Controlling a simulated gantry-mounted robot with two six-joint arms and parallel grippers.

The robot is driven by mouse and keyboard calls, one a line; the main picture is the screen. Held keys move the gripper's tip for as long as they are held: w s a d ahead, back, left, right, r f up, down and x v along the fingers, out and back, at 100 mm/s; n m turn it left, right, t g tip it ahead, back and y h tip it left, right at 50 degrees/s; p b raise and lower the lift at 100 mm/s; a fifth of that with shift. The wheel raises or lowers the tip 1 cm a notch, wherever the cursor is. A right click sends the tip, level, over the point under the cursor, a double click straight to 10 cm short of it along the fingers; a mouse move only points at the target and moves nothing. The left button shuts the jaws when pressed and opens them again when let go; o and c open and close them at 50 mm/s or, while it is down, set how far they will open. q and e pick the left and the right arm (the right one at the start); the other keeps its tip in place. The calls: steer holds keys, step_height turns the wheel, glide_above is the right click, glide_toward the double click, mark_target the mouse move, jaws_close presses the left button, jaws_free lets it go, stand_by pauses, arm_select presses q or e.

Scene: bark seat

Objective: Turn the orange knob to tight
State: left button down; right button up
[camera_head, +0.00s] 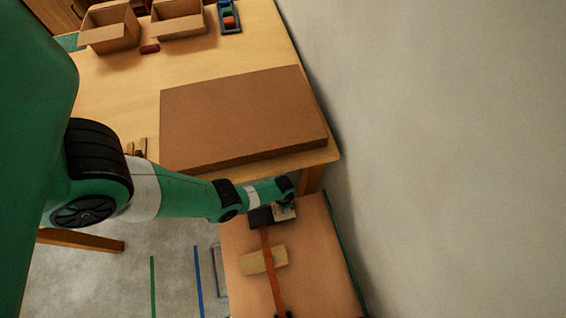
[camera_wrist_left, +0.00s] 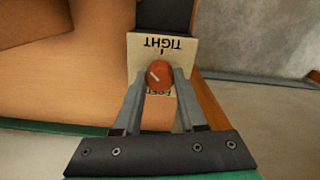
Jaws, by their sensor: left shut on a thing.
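The orange knob (camera_wrist_left: 158,76) sits on a pale plate (camera_wrist_left: 136,63) in the left wrist view. TIGHT is printed upside down at the plate's far edge with a short tick below it. A second label at the near edge is mostly hidden. The knob's white mark lies toward its left side, slanting up and left, not in line with the TIGHT tick. My left gripper (camera_wrist_left: 160,86) is shut on the knob, one finger on each side. In the head view the plate (camera_head: 284,212) shows at the arm's end; the knob is hidden there. My right gripper is not in view.
The plate stands on a lower wooden bench (camera_head: 322,255) with an orange-brown bar (camera_head: 269,262) and a pale wood block (camera_head: 252,263). A table (camera_head: 120,75) behind holds a large brown board (camera_head: 240,115) and open cardboard boxes (camera_head: 110,38). A wall (camera_head: 450,150) rises at right.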

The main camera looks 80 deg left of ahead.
arm_select(q)
steer(key=m, duration=0.4)
steer(key=shift+m, duration=0.3)
steer(key=m, duration=0.4)
steer(key=shift+m, duration=0.4)
steer(key=shift+c, duration=2.4)
jaws_free()
step_height(320, 180, up, 12)
steer(key=p, duration=1.1)
steer(key=shift+f+p, duration=0.25)
steer(key=shift+p, duration=0.1)
